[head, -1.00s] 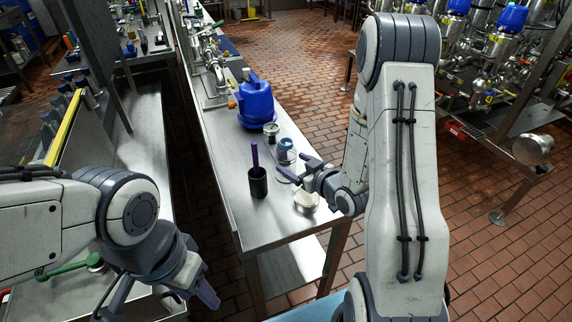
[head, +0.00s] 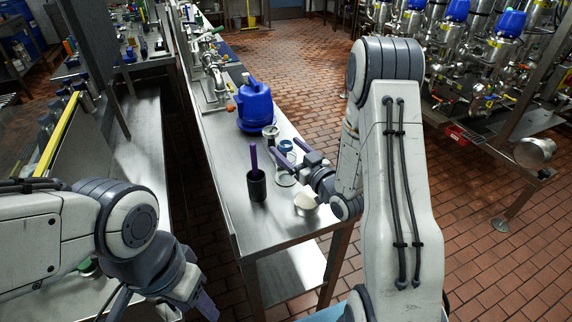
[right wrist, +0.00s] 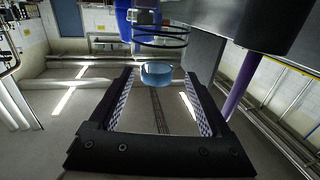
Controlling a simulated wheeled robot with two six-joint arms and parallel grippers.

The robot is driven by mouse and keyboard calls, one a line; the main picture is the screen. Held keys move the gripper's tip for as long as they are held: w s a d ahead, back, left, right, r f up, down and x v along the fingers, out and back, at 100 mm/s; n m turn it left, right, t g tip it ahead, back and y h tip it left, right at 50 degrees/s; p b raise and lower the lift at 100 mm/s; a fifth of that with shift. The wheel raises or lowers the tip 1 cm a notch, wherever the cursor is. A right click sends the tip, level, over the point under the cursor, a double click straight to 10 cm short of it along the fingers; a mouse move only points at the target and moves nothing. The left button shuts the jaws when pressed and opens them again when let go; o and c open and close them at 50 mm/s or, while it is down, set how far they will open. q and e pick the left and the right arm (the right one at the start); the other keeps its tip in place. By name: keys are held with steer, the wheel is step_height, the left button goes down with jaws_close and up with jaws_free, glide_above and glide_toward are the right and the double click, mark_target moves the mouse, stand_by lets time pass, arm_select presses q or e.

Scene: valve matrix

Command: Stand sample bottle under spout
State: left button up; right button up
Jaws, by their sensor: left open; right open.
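A small blue-topped vessel, probably the sample bottle (head: 285,146), stands on the steel bench near its right edge. My right gripper (head: 290,155) is open, with its fingers close to this vessel. In the right wrist view, which looks upside down, a light-blue round piece (right wrist: 157,74) shows between the spread fingers (right wrist: 160,85), with dark rings beside it; I cannot tell whether the fingers touch it. Steel pipework with valves (head: 212,82), perhaps bearing the spout, stands at the bench's far left. My left gripper (head: 165,308) is open and empty at the bottom edge, partly cut off.
A black cup (head: 257,187) with a purple stick (head: 254,157) stands left of my right gripper. The bench's front left (head: 265,225) is clear.

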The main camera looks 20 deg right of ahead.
mark_target(282, 141)
steer(key=p+x, duration=0.1)
steer(key=x, duration=0.3)
steer(key=shift+w+d+p, duration=0.1)
steer(key=shift+w+p, duration=0.2)
steer(key=shift+w, duration=0.3)
jaws_close()
